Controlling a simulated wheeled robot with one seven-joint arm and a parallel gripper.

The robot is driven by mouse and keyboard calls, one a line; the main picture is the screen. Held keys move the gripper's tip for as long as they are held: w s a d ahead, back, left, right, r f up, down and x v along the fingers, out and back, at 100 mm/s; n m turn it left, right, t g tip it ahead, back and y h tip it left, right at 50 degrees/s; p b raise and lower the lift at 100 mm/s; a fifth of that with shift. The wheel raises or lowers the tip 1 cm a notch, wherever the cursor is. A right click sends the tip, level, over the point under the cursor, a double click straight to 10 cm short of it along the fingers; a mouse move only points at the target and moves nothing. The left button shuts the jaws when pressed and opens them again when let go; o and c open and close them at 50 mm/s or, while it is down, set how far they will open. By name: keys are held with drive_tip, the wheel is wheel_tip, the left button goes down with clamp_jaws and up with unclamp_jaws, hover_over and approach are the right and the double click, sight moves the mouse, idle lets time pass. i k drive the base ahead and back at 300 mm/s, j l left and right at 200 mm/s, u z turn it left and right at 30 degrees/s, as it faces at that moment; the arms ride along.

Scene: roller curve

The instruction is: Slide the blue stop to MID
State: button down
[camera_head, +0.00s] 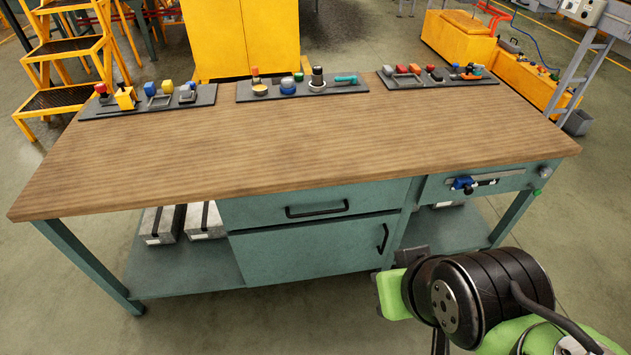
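The blue stop (463,183) sits on a dark horizontal rail (487,181) on the teal front panel at the right end of the workbench. It is near the left part of the rail. Any MID marking is too small to read. My arm, green and black, shows at the lower right, in front of and below the panel. My gripper (418,256) shows only as a small dark part near the arm's upper left. Its fingers cannot be made out, and it is apart from the stop.
The wooden benchtop (300,140) is clear in front. Three dark trays with small fixtures stand along its back edge. A grey knob (544,171) and a green button (537,191) are right of the rail. A drawer handle (317,209) and door handle (383,238) stick out at the front.

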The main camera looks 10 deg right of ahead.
sight(465, 183)
drive_tip(key=z, duration=1.3)
drive_tip(key=i+l, duration=0.1)
drive_tip(key=i, duration=0.4)
drive_tip(key=i+u, duration=0.1)
drive_tip(key=i, duration=0.45)
